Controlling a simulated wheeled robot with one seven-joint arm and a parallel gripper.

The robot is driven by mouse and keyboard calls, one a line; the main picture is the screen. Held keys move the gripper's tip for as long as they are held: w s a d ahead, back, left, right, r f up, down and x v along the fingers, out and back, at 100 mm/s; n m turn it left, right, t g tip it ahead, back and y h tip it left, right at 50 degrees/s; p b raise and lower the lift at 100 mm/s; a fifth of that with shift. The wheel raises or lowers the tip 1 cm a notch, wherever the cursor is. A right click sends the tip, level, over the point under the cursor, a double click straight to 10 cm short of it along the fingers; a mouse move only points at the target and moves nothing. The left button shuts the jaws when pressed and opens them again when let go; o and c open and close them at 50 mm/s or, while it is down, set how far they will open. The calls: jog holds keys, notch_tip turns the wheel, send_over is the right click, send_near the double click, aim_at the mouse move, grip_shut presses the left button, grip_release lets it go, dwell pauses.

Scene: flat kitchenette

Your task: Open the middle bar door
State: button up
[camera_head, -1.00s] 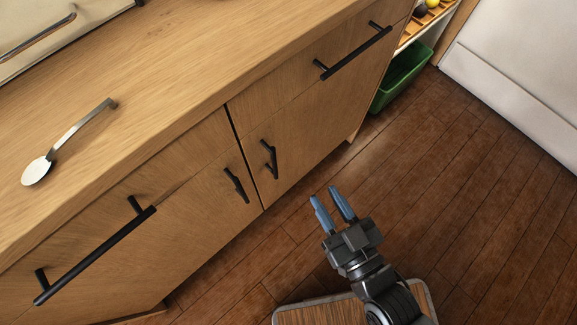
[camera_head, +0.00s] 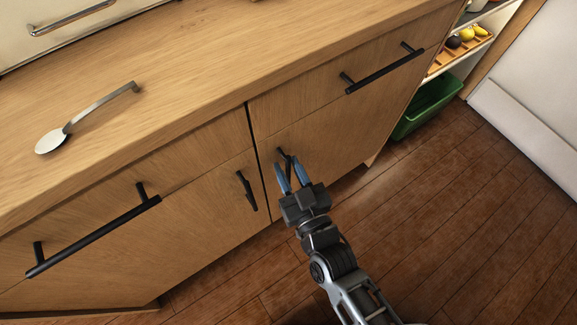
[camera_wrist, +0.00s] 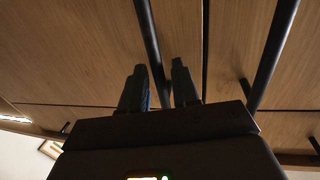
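Two wooden cabinet doors meet at a dark vertical gap under the counter, both looking closed. The left door (camera_head: 200,215) has a short black bar handle (camera_head: 246,190). The right door (camera_head: 325,135) has a matching handle (camera_head: 283,153), partly hidden by my gripper. My gripper (camera_head: 290,168) is at this right door's handle, its two blue-tipped fingers apart. In the wrist view, that handle (camera_wrist: 150,45) runs down between the fingers of my gripper (camera_wrist: 160,80), close to the left finger. The other door's handle (camera_wrist: 270,60) is apart at the right.
Long black drawer handles sit on the left (camera_head: 95,235) and right (camera_head: 385,70) drawers. A ladle (camera_head: 90,115) lies on the wooden counter (camera_head: 200,70). A green bin (camera_head: 425,108) stands under a shelf at the right. The wooden floor (camera_head: 450,210) is clear.

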jog(key=shift+w+a, duration=0.1)
jog(key=shift+w, duration=0.15)
grip_shut()
dwell(0.4)
